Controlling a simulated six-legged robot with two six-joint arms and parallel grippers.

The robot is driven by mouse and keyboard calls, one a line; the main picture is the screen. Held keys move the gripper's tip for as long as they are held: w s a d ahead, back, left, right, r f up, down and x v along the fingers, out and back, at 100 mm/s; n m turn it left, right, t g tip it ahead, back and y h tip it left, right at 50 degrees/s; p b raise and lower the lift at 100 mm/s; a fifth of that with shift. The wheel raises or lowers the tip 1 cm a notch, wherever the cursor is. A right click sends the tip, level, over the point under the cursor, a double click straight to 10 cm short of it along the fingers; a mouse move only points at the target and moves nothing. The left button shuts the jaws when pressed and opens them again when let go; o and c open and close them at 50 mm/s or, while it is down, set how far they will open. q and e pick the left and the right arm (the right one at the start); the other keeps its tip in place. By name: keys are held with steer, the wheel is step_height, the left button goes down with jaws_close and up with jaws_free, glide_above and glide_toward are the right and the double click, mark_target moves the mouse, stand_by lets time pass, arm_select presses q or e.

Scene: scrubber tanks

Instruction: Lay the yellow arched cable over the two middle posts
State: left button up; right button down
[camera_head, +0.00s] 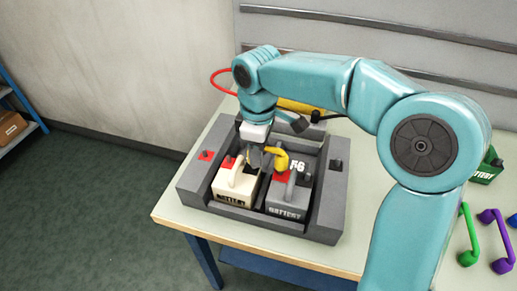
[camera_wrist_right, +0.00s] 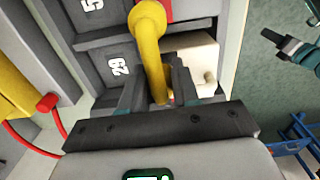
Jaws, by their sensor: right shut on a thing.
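My right gripper (camera_head: 257,158) is shut on the yellow arched cable (camera_head: 277,157), over the middle of the grey battery tray (camera_head: 325,218). The cable arches from the fingers toward the grey battery (camera_head: 287,208); it also shows in the right wrist view (camera_wrist_right: 149,45). A cream battery (camera_head: 233,192) stands left of the grey one. Both have handles and red patches on top. The near end of the cable is hidden between the fingers, and I cannot tell whether it touches a post. My left gripper does not show in the head view.
A red cable (camera_head: 222,73) and a yellow object (camera_head: 298,106) are behind my right arm. The table's front left corner (camera_head: 165,215) is bare.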

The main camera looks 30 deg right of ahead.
steer(key=shift+f+b, duration=0.65)
steer(key=shift+f, duration=0.4)
steer(key=shift+c, duration=1.3)
jaws_free()
steer(key=shift+r, duration=0.1)
step_height(320, 180, up, 9)
steer(key=p, duration=0.8)
steer(key=shift+f, duration=0.3)
